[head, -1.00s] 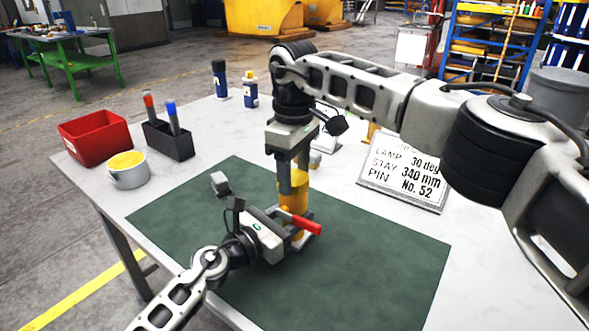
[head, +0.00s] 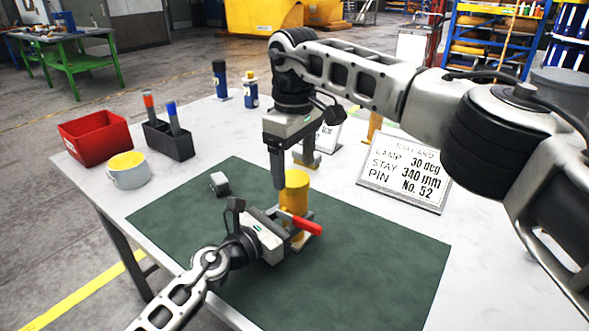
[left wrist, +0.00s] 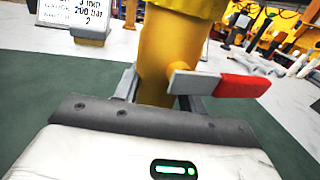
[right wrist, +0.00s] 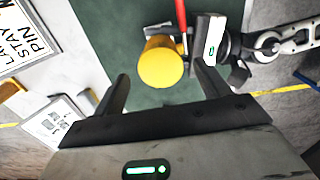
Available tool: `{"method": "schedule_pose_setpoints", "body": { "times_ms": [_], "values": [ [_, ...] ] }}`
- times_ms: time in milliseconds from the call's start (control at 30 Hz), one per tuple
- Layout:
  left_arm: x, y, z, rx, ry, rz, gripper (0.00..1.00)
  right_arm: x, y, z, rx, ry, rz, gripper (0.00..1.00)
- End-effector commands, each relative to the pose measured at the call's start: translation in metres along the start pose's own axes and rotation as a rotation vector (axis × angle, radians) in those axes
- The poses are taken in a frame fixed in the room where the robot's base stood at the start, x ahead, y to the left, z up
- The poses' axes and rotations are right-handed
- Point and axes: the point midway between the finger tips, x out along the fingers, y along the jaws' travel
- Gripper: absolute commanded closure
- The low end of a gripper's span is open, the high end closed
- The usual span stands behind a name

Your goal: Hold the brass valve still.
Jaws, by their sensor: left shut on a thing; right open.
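The brass valve (head: 295,190) stands upright on the green mat (head: 350,275), a yellow cylinder with a red-ended lever (head: 305,226). My left gripper (head: 290,238) is shut on the valve low on its body; in the left wrist view the fingers flank the yellow body (left wrist: 165,65), and the lever (left wrist: 240,86) points right. My right gripper (head: 292,168) is open and empty above the valve. In the right wrist view its fingers are spread, with the round valve top (right wrist: 160,62) beyond them and no contact visible. The valve's base is partly hidden by the left gripper.
A red bin (head: 95,138), a mug (head: 128,176) and a dark marker holder (head: 168,142) stand at left. A lettered sign (head: 405,172) stands at right. The mat's front area is clear.

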Motion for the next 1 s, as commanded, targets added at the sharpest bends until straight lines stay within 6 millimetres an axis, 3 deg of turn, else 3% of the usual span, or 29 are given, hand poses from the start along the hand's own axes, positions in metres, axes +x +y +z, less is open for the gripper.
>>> {"method": "schedule_pose_setpoints", "body": {
  "times_ms": [200,600,767,1000],
  "values": [
    [0.001,0.0,0.004,0.001,-0.007,0.001,1.0,-0.026,0.0,0.0,0.001,0.001,-0.001,0.25],
    [0.001,0.0,0.004,0.001,-0.006,0.001,1.0,-0.027,0.0,0.0,-0.059,0.0,-0.001,0.28],
    [0.001,0.0,0.004,0.001,-0.006,0.001,1.0,-0.029,0.0,-0.001,-0.312,0.001,0.001,0.28],
    [0.001,0.0,0.004,0.001,-0.006,0.001,1.0,-0.034,0.0,-0.001,-0.92,0.001,0.002,0.28]
  ]
}}
